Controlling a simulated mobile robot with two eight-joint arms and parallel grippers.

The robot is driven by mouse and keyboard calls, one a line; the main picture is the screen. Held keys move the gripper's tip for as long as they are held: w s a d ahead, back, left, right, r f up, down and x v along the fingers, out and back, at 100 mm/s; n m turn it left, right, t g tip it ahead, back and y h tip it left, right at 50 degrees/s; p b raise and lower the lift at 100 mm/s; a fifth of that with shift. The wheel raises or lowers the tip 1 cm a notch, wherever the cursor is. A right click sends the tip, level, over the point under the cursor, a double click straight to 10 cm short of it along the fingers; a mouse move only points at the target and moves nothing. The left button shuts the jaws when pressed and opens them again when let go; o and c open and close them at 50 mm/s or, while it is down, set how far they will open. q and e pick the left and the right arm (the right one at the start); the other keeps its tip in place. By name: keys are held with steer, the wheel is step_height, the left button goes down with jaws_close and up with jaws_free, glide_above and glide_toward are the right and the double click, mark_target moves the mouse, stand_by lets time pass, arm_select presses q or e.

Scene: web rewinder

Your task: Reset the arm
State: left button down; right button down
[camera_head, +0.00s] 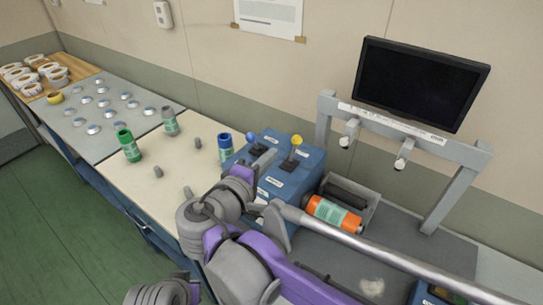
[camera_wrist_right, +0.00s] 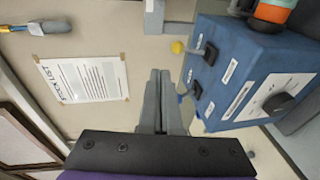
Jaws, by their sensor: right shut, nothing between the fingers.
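My right gripper (camera_head: 264,160) is shut and empty, held at the left part of the blue control box (camera_head: 284,172). The box carries a blue-knobbed lever (camera_head: 251,137) and a yellow-knobbed lever (camera_head: 297,141). In the right wrist view the closed fingers (camera_wrist_right: 160,88) are just left of the box (camera_wrist_right: 240,72), close to the blue lever (camera_wrist_right: 184,96); I cannot tell whether they touch. The yellow knob (camera_wrist_right: 177,47) is beyond them. A long metal bar (camera_head: 380,256) runs right from beside the box. My left gripper is out of view.
Green (camera_head: 129,146), grey (camera_head: 170,121) and blue (camera_head: 225,147) cylinders stand on the cream table. An orange roll (camera_head: 333,215) lies by a grey tray (camera_head: 365,190). A dark monitor (camera_head: 420,83) stands behind a grey frame (camera_head: 460,153). Several white-and-brown rolls (camera_head: 32,88) are far left.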

stand_by(0.3)
steer(key=s+d+f+m+g+y, duration=0.1)
steer(key=s+d+f+m+g, duration=0.25)
steer(key=d+f, duration=0.4)
steer(key=s+d+f+m+g+y, duration=0.1)
steer(key=s+d+f+m+g, duration=0.2)
steer(key=d+f, duration=0.45)
steer(key=s+d+f+m+g+y, duration=0.1)
steer(key=s+d+f+m+y, duration=0.1)
steer(key=s+f+m+y, duration=0.3)
steer(key=s+f, duration=0.4)
steer(key=s, duration=0.1)
steer(key=shift+s+d+m+g, duration=0.25)
steer(key=shift+s+m+g, duration=0.05)
steer(key=shift+m+g, duration=0.05)
